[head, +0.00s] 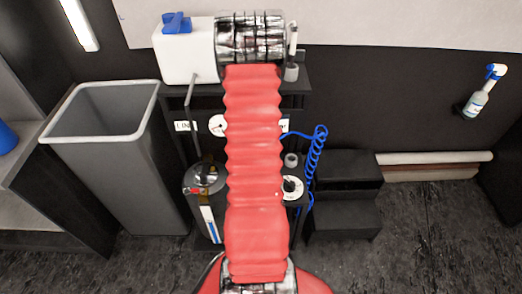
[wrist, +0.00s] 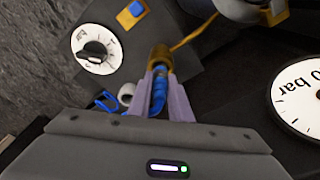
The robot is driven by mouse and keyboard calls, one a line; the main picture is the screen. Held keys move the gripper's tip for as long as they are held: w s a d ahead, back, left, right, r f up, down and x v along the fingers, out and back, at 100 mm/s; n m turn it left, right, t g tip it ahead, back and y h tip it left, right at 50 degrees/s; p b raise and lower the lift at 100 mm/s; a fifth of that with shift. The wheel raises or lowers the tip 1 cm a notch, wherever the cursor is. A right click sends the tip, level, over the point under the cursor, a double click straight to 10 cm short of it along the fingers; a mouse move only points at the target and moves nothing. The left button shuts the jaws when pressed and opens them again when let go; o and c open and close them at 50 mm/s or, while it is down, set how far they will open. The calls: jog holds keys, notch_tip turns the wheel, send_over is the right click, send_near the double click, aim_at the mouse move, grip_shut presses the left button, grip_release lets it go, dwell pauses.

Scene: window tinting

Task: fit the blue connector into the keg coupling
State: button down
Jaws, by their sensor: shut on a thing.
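In the wrist view my gripper (wrist: 159,75) is shut on the blue connector (wrist: 158,92), which shows between the two pale fingers. A brass keg coupling (wrist: 160,56) sits right at the fingertips, in line with the connector. A brass tube runs from it up and right towards the keg (wrist: 250,9). The fingers hide the joint, so I cannot tell whether the connector touches the coupling or is inside it. In the head view my red sleeved arm hides the gripper, connector and coupling; the keg top (head: 204,178) shows left of the arm.
A dial knob (wrist: 95,49) and a pressure gauge (wrist: 300,97) lie either side of the gripper. A coiled blue hose (head: 318,147) hangs right of my arm. A grey bin (head: 115,150) stands left, black steps (head: 343,180) right. Floor right of the steps is clear.

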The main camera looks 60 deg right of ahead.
jog(key=shift+f, duration=0.2)
jog(key=shift+f, duration=0.1)
jog(key=c, duration=1.6)
grip_release()
jog(key=r, duration=0.4)
jog(key=a+r, duration=0.1)
jog(key=r, duration=0.7)
jog(key=shift+w+a, duration=0.3)
jog(key=shift+a, duration=0.05)
